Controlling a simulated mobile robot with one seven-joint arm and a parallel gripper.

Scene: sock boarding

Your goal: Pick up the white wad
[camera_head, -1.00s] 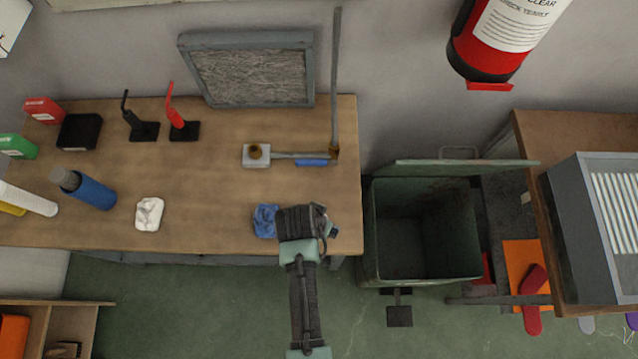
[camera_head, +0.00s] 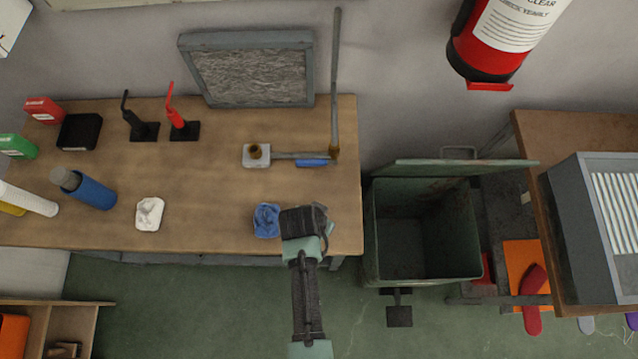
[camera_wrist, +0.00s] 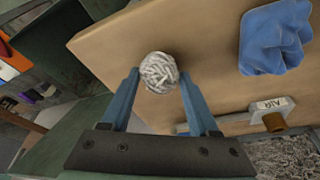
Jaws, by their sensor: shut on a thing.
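A rounded, whitish, fibrous wad (camera_wrist: 159,71) sits between the two blue fingertips of my gripper (camera_wrist: 160,80) in the wrist view. The fingers are shut on it from both sides. In the head view my wrist is at the front right of the workbench, and it hides the held wad and most of the fingers. A separate crumpled white cloth (camera_head: 149,213) lies on the bench's front left, well apart from my gripper.
A crumpled blue cloth (camera_head: 266,220) lies on the bench (camera_head: 215,190) just left of my wrist. A green open-lidded bin (camera_head: 372,235) stands right of the bench. An air nozzle block (camera_head: 256,160) and an upright filter frame (camera_head: 248,40) are farther back.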

